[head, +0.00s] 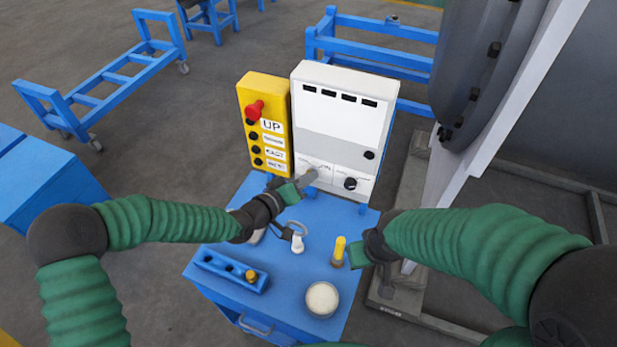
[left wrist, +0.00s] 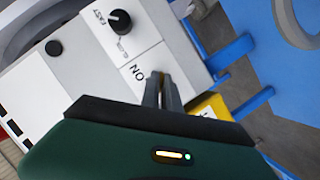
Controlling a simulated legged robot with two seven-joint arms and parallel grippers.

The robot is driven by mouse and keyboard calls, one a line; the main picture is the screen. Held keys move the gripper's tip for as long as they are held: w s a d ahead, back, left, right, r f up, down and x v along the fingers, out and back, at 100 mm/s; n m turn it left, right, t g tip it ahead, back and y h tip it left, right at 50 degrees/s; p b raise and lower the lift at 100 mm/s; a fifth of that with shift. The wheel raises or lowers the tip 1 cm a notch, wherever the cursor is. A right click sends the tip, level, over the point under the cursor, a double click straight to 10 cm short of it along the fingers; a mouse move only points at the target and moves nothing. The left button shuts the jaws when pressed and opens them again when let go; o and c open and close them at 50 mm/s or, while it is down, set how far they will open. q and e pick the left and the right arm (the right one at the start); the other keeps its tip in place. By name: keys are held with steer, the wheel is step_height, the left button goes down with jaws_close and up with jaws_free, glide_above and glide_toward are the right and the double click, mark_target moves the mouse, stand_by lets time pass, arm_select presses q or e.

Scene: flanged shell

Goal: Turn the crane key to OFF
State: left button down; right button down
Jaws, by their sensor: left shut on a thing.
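The white control box (head: 337,128) stands at the back of the blue cart. Its lower panel carries the ON label (left wrist: 138,72), which shows in the left wrist view. My left gripper (head: 309,178) reaches to the lower left of this panel. In the left wrist view its fingers (left wrist: 162,92) are closed together beside the ON label, shut on the crane key. Only a small brassy bit of the key (left wrist: 156,76) shows between the fingertips; its turn angle cannot be read. My right gripper (head: 372,247) is beside a yellow-handled tool on the cart; its jaw opening is unclear.
A black knob (head: 350,184) sits right of the key area. A yellow pendant (head: 265,125) with a red button stands left of the box. The blue cart top (head: 290,262) holds a round white container (head: 322,299) and small tools. A large grey flanged shell (head: 485,60) stands right.

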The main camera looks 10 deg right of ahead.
arm_select(q)
steer(key=c, duration=1.6)
jaws_free()
steer(key=shift+w+a+r, duration=0.15)
steer(key=shift+a+r, duration=0.05)
steer(key=shift+r, duration=0.1)
steer(key=shift+f, duration=0.15)
steer(key=shift+a, duration=0.1)
steer(key=v, duration=1.6)
steer(key=shift+a+b, duration=0.35)
steer(key=shift+d, duration=0.15)
